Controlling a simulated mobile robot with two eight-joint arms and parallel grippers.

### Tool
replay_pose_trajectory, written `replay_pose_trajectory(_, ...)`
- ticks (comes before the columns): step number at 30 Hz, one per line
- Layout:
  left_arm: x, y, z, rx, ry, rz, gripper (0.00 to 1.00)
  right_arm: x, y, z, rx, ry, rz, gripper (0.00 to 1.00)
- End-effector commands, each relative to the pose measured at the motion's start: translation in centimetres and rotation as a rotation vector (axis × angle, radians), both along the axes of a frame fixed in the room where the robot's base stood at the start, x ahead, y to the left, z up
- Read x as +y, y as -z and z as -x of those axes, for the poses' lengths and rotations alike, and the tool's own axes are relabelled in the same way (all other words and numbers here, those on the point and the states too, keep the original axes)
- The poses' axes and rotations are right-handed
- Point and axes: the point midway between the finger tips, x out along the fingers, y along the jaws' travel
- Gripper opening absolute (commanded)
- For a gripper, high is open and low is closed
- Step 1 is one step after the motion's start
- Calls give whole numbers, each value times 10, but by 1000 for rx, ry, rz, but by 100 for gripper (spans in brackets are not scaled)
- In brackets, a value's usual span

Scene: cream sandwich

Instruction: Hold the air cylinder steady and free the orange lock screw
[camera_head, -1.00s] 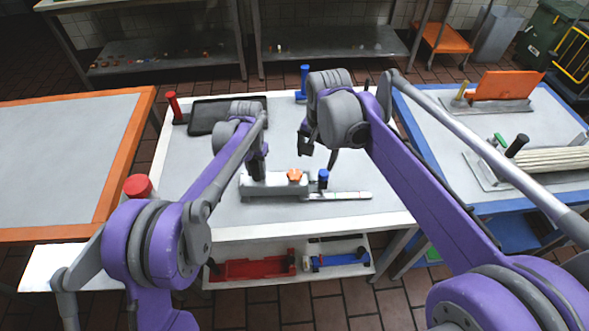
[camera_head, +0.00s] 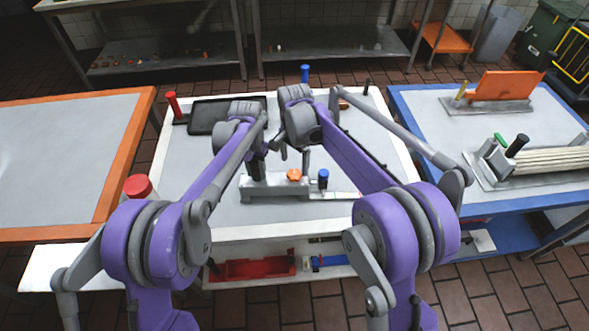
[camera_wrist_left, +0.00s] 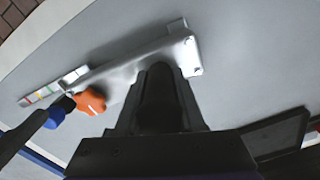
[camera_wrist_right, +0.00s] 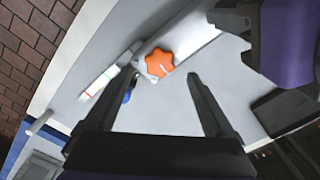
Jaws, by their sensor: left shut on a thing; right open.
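The grey air cylinder (camera_head: 268,188) lies along the front of the white-edged table, with a rod and scale at its right end. My left gripper (camera_head: 257,172) is shut on the cylinder's left part; it also shows gripping the body in the left wrist view (camera_wrist_left: 162,72). The orange lock screw (camera_head: 294,174) sits on the cylinder's top near its right end. It also shows in the right wrist view (camera_wrist_right: 159,62), beyond and between the open fingers of my right gripper (camera_wrist_right: 208,82). The right gripper is empty, above and apart from the screw.
A blue post (camera_head: 304,76) stands at the back. A red fixture (camera_head: 250,268) sits on the lower shelf.

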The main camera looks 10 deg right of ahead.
Motion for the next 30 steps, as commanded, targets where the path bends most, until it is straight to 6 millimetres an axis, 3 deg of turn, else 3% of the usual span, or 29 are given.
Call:
replay_pose_trajectory(7, 0, 0, 0, -1, -1, 0, 0, 0, 34, 0, 0, 0, 0, 88)
replay_pose_trajectory(19, 0, 0, 0, -1, 0, 0, 0, 0, 41, 0, 0, 0, 0, 88)
replay_pose_trajectory(30, 0, 0, 0, 0, 0, 0, 0, 0, 41, 0, 0, 0, 0, 22)
